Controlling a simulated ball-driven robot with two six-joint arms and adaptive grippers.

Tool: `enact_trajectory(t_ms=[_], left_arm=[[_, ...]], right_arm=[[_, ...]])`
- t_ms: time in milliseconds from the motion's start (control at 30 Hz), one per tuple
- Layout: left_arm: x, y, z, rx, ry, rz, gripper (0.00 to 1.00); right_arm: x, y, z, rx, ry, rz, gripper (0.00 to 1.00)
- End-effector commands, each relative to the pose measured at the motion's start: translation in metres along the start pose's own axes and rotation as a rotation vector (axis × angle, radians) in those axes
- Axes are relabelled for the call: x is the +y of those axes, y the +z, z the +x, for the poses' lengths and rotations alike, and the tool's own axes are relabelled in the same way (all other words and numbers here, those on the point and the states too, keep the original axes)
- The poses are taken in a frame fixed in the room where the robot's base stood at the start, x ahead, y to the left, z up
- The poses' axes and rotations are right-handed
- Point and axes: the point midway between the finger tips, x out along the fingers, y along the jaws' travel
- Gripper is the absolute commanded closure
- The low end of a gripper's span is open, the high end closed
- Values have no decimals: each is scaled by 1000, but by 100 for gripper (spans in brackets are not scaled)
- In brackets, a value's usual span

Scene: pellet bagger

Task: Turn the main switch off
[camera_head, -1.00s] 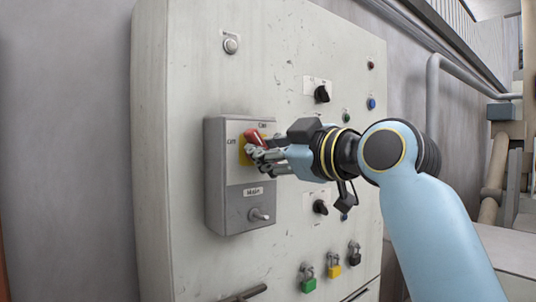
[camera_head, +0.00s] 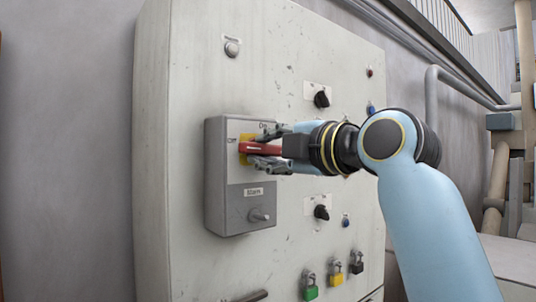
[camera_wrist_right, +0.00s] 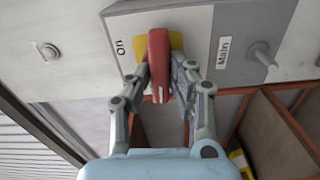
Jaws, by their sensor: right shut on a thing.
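The main switch is a grey box (camera_head: 228,205) on the cabinet front, with a yellow plate (camera_head: 243,159) and a red handle (camera_head: 258,148). The handle lies about level, its left end near the small label at the plate's left. An "On" label is above right, partly hidden by the fingers. My right gripper (camera_head: 270,150) is shut on the red handle. In the right wrist view the fingers (camera_wrist_right: 163,75) sit on both sides of the handle (camera_wrist_right: 158,55), and the "On" label is at left. My left gripper is not in view.
The pale cabinet (camera_head: 180,80) carries black knobs (camera_head: 321,99), a push button (camera_head: 232,47) and several coloured padlocks (camera_head: 310,288) low down. A grey peg (camera_head: 260,215) sticks out below the main switch. A pipe (camera_head: 432,95) runs along the wall at right.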

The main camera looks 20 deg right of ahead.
Motion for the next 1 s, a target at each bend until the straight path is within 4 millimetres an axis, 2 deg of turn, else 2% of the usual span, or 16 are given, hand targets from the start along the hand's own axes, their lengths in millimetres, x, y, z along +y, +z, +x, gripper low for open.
enact_trajectory(t_ms=[300, 733, 767, 900, 1000], left_arm=[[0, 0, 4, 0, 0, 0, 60], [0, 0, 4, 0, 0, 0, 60], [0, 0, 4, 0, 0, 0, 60], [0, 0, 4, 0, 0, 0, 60], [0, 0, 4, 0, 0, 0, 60]], right_arm=[[-1, 0, 0, 1, -3, -81, 100], [-2, 0, 0, 1, -4, -90, 100], [-2, 0, 0, 1, -4, -90, 79], [-1, 0, 0, 1, -3, -90, 60], [-1, 0, 0, 0, -3, -89, 58]])
